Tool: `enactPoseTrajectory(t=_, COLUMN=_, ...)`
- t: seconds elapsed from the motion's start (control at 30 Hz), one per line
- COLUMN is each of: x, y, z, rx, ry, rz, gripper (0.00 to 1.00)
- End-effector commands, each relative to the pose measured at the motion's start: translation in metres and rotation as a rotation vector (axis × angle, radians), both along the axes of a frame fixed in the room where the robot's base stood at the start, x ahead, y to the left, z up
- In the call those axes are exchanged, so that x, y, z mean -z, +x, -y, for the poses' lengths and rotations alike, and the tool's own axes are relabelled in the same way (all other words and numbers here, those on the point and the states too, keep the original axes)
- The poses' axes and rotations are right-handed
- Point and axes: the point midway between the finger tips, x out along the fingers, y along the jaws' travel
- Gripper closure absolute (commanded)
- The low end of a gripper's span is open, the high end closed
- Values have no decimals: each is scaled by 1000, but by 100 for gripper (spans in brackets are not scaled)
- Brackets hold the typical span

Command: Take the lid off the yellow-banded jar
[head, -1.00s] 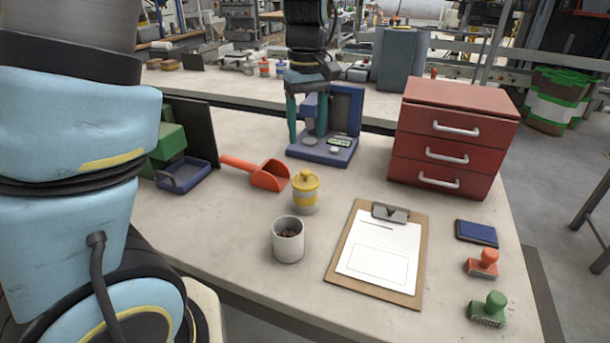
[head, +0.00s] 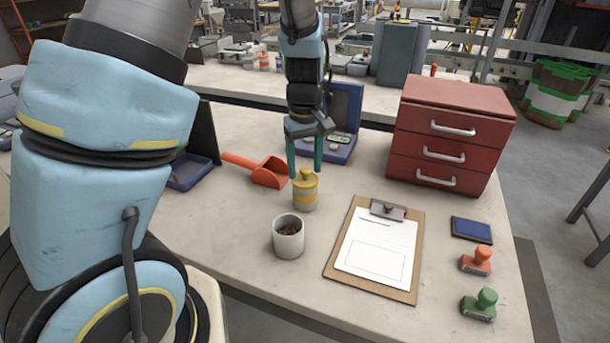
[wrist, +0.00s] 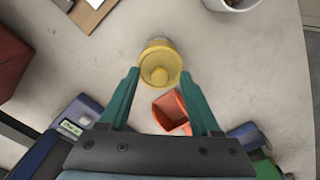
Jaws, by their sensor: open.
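The yellow-banded jar (head: 305,196) stands upright on the bench, with its yellow knobbed lid (head: 305,178) on top. In the wrist view the lid (wrist: 159,65) is seen from above, just beyond the fingertips. My gripper (head: 305,172) is open, with its two teal fingers pointing down at the jar. In the wrist view the gripper (wrist: 160,72) has its fingertips on either side of the near edge of the lid, with nothing held. I cannot tell whether the fingers touch the lid.
An open white cup (head: 288,238) with dark contents stands close in front of the jar. A red scoop (head: 268,172) lies to its left, and a blue scale (head: 338,150) is behind. A clipboard (head: 376,250) lies to the right, near a red drawer unit (head: 447,135).

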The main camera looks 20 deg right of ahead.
Motion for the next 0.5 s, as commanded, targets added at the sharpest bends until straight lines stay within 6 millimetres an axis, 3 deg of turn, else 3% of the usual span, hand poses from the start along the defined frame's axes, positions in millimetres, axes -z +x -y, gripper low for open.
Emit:
enactPoseTrajectory(t=0.07, x=0, y=0, z=0, rx=0, ry=0, rz=0, gripper=40)
enactPoseTrajectory(t=0.5, x=0, y=0, z=0, rx=0, ry=0, rz=0, gripper=90)
